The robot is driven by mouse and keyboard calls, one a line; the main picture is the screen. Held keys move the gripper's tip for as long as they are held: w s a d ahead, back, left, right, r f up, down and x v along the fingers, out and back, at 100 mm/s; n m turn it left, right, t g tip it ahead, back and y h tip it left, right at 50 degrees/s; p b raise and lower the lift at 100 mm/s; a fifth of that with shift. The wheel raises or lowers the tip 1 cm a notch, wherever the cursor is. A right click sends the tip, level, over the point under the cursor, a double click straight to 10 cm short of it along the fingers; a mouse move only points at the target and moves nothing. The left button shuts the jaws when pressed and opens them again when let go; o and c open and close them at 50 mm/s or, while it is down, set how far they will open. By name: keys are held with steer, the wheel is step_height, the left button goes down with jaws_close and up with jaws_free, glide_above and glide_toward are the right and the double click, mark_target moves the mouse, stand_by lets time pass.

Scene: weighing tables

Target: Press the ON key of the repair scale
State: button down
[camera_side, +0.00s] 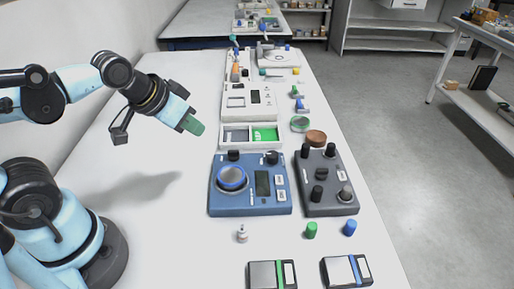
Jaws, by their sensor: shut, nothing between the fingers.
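My gripper (195,127) has green tips and is shut with nothing in it. It hangs in the air left of the row of devices, above the white table (165,225). A blue device (250,208) with a round pan, a dark display and two white keys stands to its lower right, apart from it. Two pocket-type scales lie at the front, one with a green stripe (268,274) and one with a blue stripe (345,271). A white device (236,101) with a display stands farther back. Labels are too small to read, so I cannot tell which is the repair scale.
A dark grey box with knobs (326,182) stands right of the blue device. A white tray (228,145) with a green card lies behind it. A small white bottle (242,234), a green weight (311,230) and a blue weight (350,228) stand in front.

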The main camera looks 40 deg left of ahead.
steer(key=w+d+h, duration=0.2)
steer(key=w+d, duration=0.2)
steer(key=d, duration=0.4)
steer(key=n+h, duration=0.2)
steer(key=h, duration=0.1)
glide_above(281, 196)
steer(key=shift+s+a+t, duration=0.2)
steer(key=shift+a+t, duration=0.1)
steer(key=shift+a, duration=0.05)
steer(key=shift+f, duration=4.35)
steer(key=shift+f, duration=0.15)
steer(key=shift+f, duration=0.25)
